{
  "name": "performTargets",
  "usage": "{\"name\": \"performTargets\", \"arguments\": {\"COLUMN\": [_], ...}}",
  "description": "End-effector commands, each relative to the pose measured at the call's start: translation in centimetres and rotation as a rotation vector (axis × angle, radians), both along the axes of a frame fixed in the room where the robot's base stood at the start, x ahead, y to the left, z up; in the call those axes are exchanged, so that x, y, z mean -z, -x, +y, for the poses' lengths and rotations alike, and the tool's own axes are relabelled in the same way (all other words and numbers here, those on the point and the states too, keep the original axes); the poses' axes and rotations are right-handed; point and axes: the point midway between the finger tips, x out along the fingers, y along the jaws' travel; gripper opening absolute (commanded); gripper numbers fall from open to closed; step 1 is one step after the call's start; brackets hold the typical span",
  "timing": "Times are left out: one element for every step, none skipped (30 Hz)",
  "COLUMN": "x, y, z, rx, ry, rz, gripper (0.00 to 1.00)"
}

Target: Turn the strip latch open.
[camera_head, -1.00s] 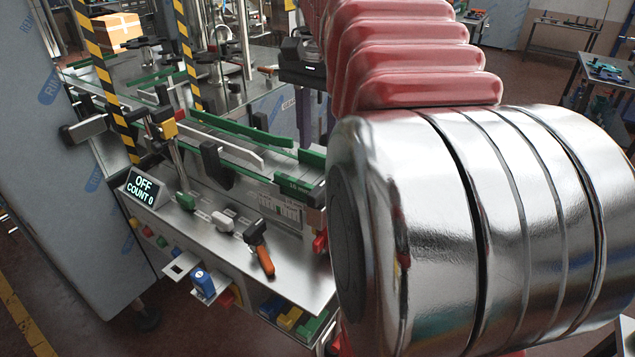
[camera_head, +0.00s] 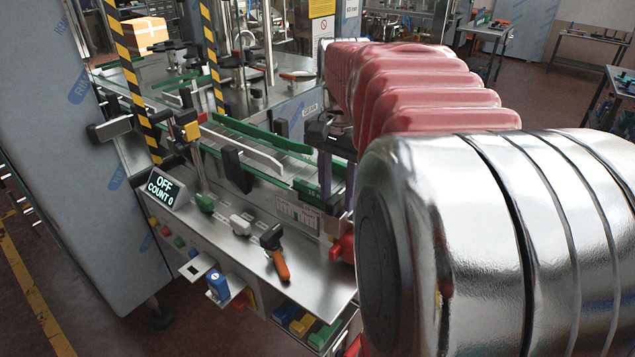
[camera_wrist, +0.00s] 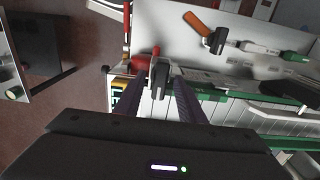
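My gripper (camera_wrist: 162,68) points down at the right end of the machine's conveyor. Its two purple fingers stand apart. A small grey upright part (camera_wrist: 157,88) shows between them in the wrist view; I cannot tell whether either finger touches it. A red part (camera_wrist: 143,60) sits just beyond, and red also shows beside the fingers in the head view (camera_head: 343,247). Which part is the strip latch is not clear. A lever with an orange handle (camera_head: 281,265) lies on the steel panel, apart from the gripper; it also shows in the wrist view (camera_wrist: 195,24).
Green (camera_head: 205,203) and white (camera_head: 241,224) knobs stand left of the orange lever. A display (camera_head: 167,188) reads OFF, COUNT 0. Green guide rails (camera_head: 262,135) run along the conveyor. A blue part (camera_head: 217,284) sits on a small shelf below. My arm hides the right side.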

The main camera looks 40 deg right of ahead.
Motion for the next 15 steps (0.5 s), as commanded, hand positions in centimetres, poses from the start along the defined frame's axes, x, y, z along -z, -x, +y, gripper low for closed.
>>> {"name": "performTargets", "arguments": {"x": [-0.01, -0.01, -0.02, -0.02, -0.02, -0.02, -0.02, -0.03, -0.03, -0.03, -0.03, -0.03, -0.03, -0.04, -0.04], "y": [-0.01, -0.01, -0.01, -0.01, -0.01, 0.0, 0.0, 0.0, -0.01, -0.01, 0.0, -0.01, -0.01, -0.01, -0.01], "z": [0.0, 0.0, 0.0, 0.0, 0.0, 0.0, 0.0, 0.0, 0.0, -0.01, -0.01, -0.01, -0.01, -0.01, -0.01], "rx": [0.0, 0.0, 0.0, 0.0, 0.0, 0.0, 0.0, 0.0, 0.0, 0.0, 0.0, 0.0, 0.0, 0.0, 0.0], "ry": [0.0, 0.0, 0.0, 0.0, 0.0, 0.0, 0.0, 0.0, 0.0, 0.0, 0.0, 0.0, 0.0, 0.0, 0.0], "rz": [0.0, 0.0, 0.0, 0.0, 0.0, 0.0, 0.0, 0.0, 0.0, 0.0, 0.0, 0.0, 0.0, 0.0, 0.0], "gripper": [0.36, 0.36, 0.35, 0.32, 0.3, 0.28, 0.25, 0.23, 0.2, 0.18, 0.16, 0.13, 0.11, 0.09, 0.06]}}
